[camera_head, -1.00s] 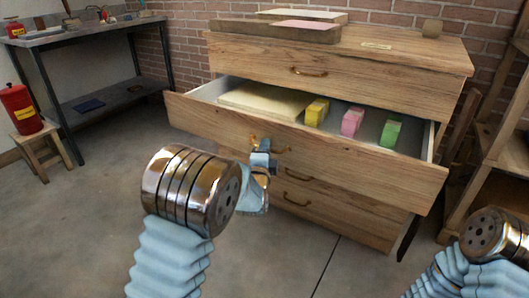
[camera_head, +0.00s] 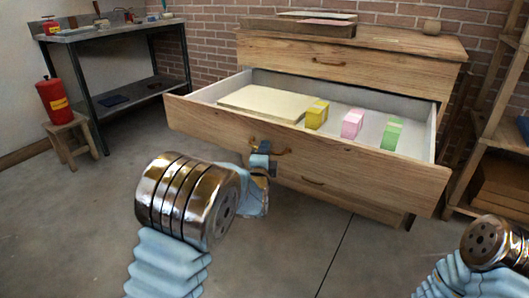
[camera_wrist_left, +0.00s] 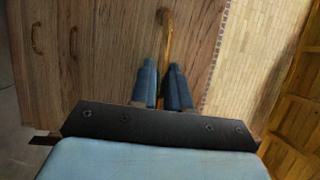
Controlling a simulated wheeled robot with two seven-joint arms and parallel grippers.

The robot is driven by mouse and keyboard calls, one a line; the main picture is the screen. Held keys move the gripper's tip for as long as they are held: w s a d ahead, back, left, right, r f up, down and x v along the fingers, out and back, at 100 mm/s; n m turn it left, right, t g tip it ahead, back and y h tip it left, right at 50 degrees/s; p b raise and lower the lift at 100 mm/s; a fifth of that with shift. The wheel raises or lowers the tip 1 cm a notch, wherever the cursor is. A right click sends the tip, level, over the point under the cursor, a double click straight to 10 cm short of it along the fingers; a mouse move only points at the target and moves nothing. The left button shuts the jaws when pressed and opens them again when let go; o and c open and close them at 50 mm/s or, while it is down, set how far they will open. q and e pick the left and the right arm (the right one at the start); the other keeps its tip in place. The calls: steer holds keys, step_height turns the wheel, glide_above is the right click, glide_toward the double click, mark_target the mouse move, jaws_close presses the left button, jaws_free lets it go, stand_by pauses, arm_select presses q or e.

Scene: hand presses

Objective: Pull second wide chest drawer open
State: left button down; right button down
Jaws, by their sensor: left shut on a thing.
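The wide wooden chest (camera_head: 350,47) stands against the brick wall. Its second drawer (camera_head: 330,160) from the top is pulled well out and holds a pale flat stack (camera_head: 268,102) and yellow (camera_head: 317,114), pink (camera_head: 352,123) and green (camera_head: 391,134) blocks. My left gripper (camera_head: 262,156) is at the drawer's front, shut on its brass handle (camera_head: 285,150). In the left wrist view the two blue-grey fingers (camera_wrist_left: 161,85) close around the handle (camera_wrist_left: 166,35). Of my right arm only a metal joint and sleeve show at the lower right; its gripper is out of view.
A workbench (camera_head: 110,32) stands at the back left, with a red extinguisher (camera_head: 55,98) on a stool (camera_head: 72,135) beside it. A wooden shelf (camera_head: 500,120) stands close on the right. The floor in front of the chest is clear.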

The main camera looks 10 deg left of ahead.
arm_select(q)
steer(key=shift+s, duration=0.3)
steer(key=c, duration=1.2)
jaws_free()
steer(key=s, duration=0.4)
steer(key=s+f, duration=0.1)
steer(key=s, duration=0.8)
steer(key=shift+s+d+f, duration=0.15)
steer(key=shift+s+d, duration=0.1)
steer(key=shift+s, duration=0.1)
